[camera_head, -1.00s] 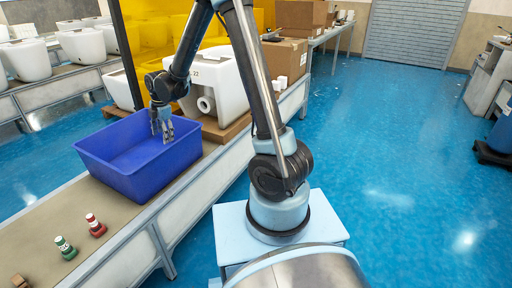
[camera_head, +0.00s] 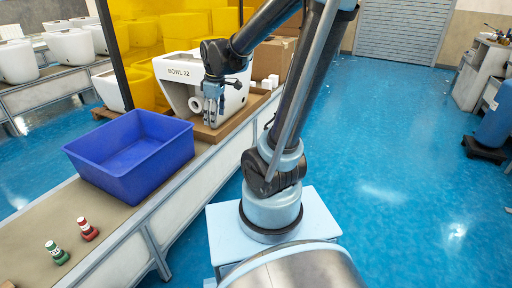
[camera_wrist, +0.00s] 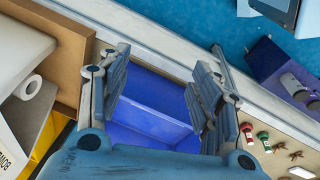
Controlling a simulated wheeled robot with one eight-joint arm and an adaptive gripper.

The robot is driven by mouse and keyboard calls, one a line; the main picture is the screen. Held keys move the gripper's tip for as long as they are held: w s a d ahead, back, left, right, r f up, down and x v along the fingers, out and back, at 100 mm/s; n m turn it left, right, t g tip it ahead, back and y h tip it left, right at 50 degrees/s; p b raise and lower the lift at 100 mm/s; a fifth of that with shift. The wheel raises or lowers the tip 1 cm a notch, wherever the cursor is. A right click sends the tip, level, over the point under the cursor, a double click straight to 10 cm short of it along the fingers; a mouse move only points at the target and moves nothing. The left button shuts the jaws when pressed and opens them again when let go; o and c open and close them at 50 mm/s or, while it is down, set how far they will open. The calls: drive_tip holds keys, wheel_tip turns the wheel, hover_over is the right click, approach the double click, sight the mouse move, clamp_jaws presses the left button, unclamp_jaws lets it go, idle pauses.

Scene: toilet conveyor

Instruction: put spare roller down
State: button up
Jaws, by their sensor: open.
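My gripper (camera_head: 213,110) hangs fingers down in front of the white toilet bowl marked BOWL 22 (camera_head: 180,73), to the right of the blue bin (camera_head: 127,185). Its two fingers are spread and nothing shows between them in the wrist view (camera_wrist: 165,65). The blue bin (camera_wrist: 155,105) appears below and beyond the fingers there. I cannot make out a spare roller for certain in either view. The visible part of the bin's inside looks empty. The bowl's round white outlet (camera_head: 195,104) shows beside the gripper, and in the wrist view (camera_wrist: 28,87).
The bowl stands on a brown board (camera_head: 212,134) on the conveyor. A dark post (camera_head: 115,55) rises behind the bin. Blue floor (camera_head: 400,150) at the right is open.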

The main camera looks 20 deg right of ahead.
drive_tip(key=s+d+f+m, duration=0.2)
drive_tip(key=s+d+m, duration=0.4)
drive_tip(key=s, duration=0.3)
drive_tip(key=s+d+f+m, duration=0.3)
drive_tip(key=s+d+m, duration=0.3)
drive_tip(key=s, duration=0.2)
drive_tip(key=shift+s+f+h, duration=0.2)
drive_tip(key=shift+s+h, duration=0.15)
drive_tip(key=shift+h, duration=0.05)
idle(0.4)
